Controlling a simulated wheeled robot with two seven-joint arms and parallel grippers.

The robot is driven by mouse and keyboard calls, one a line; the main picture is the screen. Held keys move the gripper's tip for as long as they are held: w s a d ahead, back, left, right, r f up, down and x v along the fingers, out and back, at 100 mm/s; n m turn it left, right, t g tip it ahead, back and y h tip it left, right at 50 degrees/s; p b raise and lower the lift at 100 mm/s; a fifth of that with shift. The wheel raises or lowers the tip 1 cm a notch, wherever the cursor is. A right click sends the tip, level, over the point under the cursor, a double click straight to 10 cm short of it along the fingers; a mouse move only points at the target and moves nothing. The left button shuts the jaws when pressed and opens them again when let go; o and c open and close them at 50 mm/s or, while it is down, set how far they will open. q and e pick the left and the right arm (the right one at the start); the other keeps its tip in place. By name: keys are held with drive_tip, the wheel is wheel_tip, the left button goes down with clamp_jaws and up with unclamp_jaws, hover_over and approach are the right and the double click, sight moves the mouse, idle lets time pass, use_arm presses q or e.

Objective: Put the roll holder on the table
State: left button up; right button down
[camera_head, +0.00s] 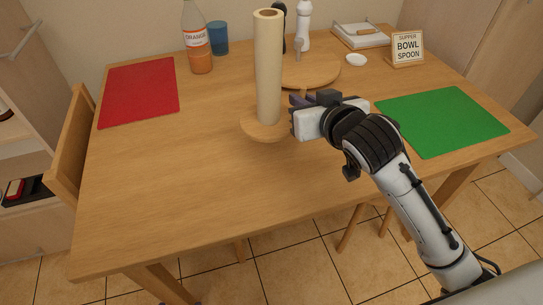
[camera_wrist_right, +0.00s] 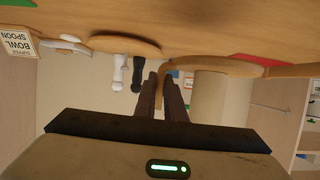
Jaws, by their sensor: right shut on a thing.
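The roll holder has a round wooden base (camera_head: 262,128) and an upright cream roll (camera_head: 268,70). It stands at the middle of the table (camera_head: 200,200), left of my right gripper (camera_head: 298,112). In the right wrist view, upside down, the roll (camera_wrist_right: 208,97) and base (camera_wrist_right: 235,68) show beside my fingers (camera_wrist_right: 162,95). The right gripper is shut on a thin wooden upright of the holder, beside the roll. The holder looks upright; I cannot tell whether its base touches the tabletop. My left gripper is not in view.
A round wooden board (camera_head: 318,76) with white and dark mills lies behind. An orange bottle (camera_head: 196,40) and blue cup (camera_head: 218,38) stand back left. A red mat (camera_head: 140,90) lies left, a green mat (camera_head: 440,120) right. The front of the table is clear.

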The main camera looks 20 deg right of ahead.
drive_tip(key=shift+w+r, duration=0.25)
drive_tip(key=shift+w, duration=0.1)
wheel_tip(320, 180, down, 5)
drive_tip(key=shift+w+b, duration=0.15)
drive_tip(key=shift+b, duration=0.7)
wheel_tip(320, 180, down, 5)
drive_tip(key=shift+r+b, duration=0.15)
drive_tip(key=shift+b, duration=0.55)
drive_tip(key=c, duration=2.2)
unclamp_jaws()
drive_tip(key=o, duration=0.4)
drive_tip(key=shift+c, duration=0.2)
